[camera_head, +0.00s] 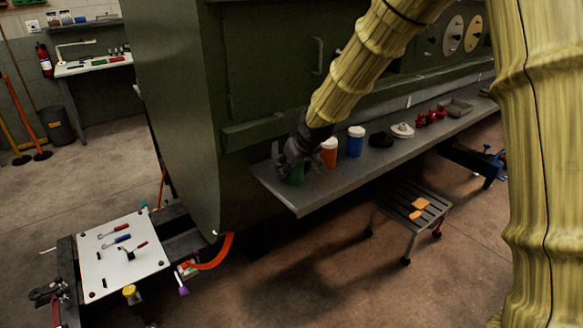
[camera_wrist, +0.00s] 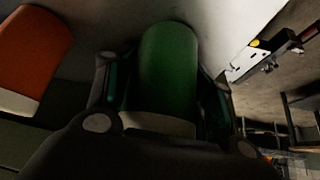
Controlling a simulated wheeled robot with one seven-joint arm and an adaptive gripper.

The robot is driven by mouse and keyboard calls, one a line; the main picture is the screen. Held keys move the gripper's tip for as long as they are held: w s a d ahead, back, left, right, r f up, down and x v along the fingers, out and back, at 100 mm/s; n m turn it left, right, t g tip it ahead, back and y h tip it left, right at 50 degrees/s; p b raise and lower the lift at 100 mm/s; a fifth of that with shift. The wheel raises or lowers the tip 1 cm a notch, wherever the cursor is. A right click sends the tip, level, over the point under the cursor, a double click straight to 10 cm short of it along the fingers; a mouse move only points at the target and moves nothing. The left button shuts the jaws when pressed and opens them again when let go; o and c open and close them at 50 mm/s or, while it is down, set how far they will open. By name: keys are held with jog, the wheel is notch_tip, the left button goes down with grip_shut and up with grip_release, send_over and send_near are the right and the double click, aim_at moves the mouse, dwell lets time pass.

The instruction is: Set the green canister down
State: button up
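The green canister is under my gripper at the near left end of the grey shelf (camera_head: 340,183), partly hidden in the head view (camera_head: 295,177). In the wrist view the green canister (camera_wrist: 168,68) lies between the two fingers of my gripper (camera_wrist: 163,85), its pale lid toward the palm. My gripper (camera_head: 293,163) points down around it. One finger is on each side; whether both press on the canister is too dark to tell. The canister looks upright and at or just above the shelf; contact underneath is hidden.
An orange canister (camera_head: 329,153) with a white lid stands close beside it, then a blue one (camera_head: 355,142). A black item, a white item and red parts follow along the shelf. The green fuselage wall (camera_head: 270,80) rises behind. A step stool (camera_head: 410,208) stands below.

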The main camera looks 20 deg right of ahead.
jog(key=shift+o, duration=0.6)
jog(key=shift+r, duration=0.1)
jog(key=shift+r, duration=0.2)
jog(key=v, duration=1.1)
jog(key=shift+s+r+b, duration=0.25)
jog(key=shift+s+b, duration=0.05)
